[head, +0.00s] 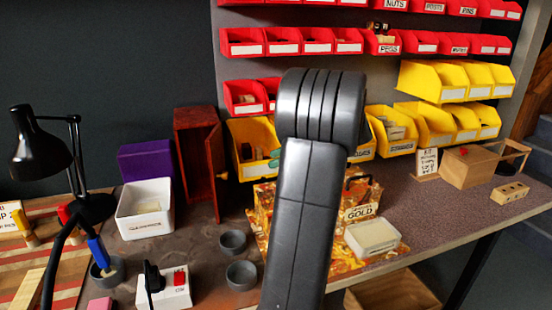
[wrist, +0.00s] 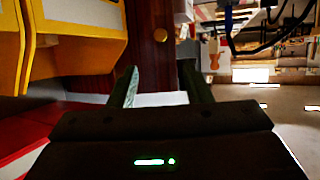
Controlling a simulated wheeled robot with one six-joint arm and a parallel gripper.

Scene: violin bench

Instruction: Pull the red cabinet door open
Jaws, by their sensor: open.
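The red cabinet (head: 178,125) stands at the back of the bench in the head view, left of the bins. Its dark red door (head: 216,160) appears to stand partly open on the right side, with a small brass knob (head: 223,176). In the wrist view the door (wrist: 146,62) is a dark red strip ahead, with the round knob (wrist: 160,34) beyond the fingertips. My gripper (wrist: 160,75) is open and empty, its two fingers apart, with the knob roughly in line with the gap. My arm hides the gripper in the head view.
Yellow bins (wrist: 75,45) are close on the left in the wrist view. A purple box (head: 145,160), a white tray (head: 143,227) and a black lamp (head: 40,155) stand left of the cabinet. Grey cups (head: 233,242) sit in front. An ornate gold-labelled box (head: 262,207) is to the right.

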